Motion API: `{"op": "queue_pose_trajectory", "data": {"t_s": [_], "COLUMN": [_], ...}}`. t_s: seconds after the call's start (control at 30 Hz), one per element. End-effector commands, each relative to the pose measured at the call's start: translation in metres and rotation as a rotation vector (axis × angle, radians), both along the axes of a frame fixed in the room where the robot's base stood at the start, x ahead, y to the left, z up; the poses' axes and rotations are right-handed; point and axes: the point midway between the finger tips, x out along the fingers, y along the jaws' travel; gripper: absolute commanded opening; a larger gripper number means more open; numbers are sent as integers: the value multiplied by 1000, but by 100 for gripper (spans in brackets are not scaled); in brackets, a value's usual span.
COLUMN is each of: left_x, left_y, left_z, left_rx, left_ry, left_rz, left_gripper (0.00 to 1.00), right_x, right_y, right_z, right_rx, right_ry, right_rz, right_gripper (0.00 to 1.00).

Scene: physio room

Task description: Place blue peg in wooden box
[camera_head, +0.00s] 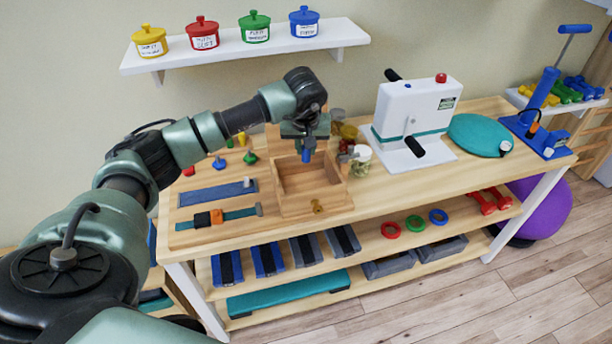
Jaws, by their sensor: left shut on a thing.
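The blue peg (306,155) hangs upright below my left gripper (305,142), which is shut on it. The wooden box (318,205) stands open on the table, with a small round knob on its front. The peg is over the box opening, toward its back; I cannot tell how far above the floor of the box it is. My left arm reaches in from the left and hides part of the area behind the box. My right gripper is not in view.
Close on the right stand a glass jar (362,157) and a white machine (415,112). A shelf (250,48) with colored pots hangs above.

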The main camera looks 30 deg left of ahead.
Motion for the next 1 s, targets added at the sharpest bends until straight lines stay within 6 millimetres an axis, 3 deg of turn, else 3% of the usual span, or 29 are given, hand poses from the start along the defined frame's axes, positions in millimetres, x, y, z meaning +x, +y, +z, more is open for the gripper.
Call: {"op": "queue_pose_trajectory", "data": {"t_s": [0.2,0.63,1.0], "left_x": [-1,0,0], "left_y": [-1,-1,0], "left_z": [-51,-103,-113], "left_rx": [-2,-2,-1], "left_ry": [5,2,0], "left_rz": [0,1,0], "left_gripper": [0,0,0], "right_x": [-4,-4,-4], "right_y": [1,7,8], "right_z": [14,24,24], "right_rx": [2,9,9], "right_ry": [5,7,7], "right_rz": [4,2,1], "right_gripper": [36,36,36]}}
